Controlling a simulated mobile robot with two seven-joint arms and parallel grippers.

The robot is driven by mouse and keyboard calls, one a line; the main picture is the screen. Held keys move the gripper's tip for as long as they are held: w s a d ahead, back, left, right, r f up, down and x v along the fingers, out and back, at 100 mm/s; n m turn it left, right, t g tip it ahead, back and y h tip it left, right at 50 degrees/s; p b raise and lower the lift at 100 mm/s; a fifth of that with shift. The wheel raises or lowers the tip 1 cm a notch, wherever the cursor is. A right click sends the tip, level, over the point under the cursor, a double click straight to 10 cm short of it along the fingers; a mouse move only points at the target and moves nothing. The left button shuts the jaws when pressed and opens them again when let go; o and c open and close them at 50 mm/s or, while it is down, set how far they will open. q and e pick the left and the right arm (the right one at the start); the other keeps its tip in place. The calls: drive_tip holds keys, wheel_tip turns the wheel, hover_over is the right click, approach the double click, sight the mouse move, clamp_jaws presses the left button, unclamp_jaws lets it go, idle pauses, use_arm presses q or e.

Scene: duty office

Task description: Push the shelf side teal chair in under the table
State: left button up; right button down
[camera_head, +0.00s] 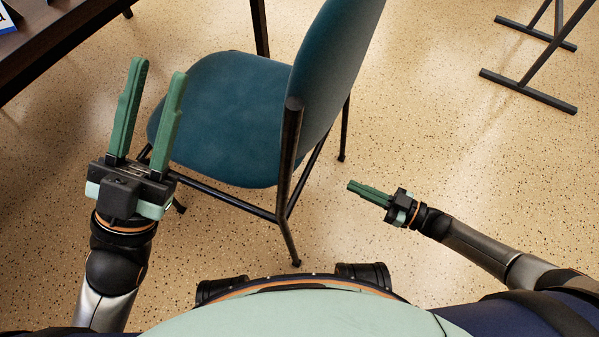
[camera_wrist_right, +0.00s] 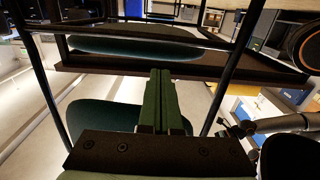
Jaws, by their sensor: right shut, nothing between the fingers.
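The teal chair (camera_head: 225,115) stands in the upper middle of the head view, its teal backrest (camera_head: 335,60) on the right and its seat toward the dark table (camera_head: 45,50) at the upper left. Bare floor shows between seat and table. My left gripper (camera_head: 159,68) is open, its fingers beside the seat's left edge; contact cannot be told. My right gripper (camera_head: 352,187) is shut and empty, over the floor to the right of the chair, apart from it. Its closed fingers (camera_wrist_right: 161,75) also show in the right wrist view, among dark legs and teal rounded shapes.
Dark metal stand feet (camera_head: 528,90) rest on the floor at the upper right. A blue and white item (camera_head: 7,20) lies on the table's corner. Furniture in the wrist view is hard to tell apart.

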drive_tip(key=b+x, duration=0.1)
drive_tip(key=x, duration=1)
drive_tip(key=shift+w+a+b, duration=0.2)
drive_tip(key=shift+a+b, duration=0.1)
drive_tip(key=shift+b, duration=0.1)
drive_tip(key=shift+w+a, duration=0.1)
drive_tip(key=shift+a, duration=0.05)
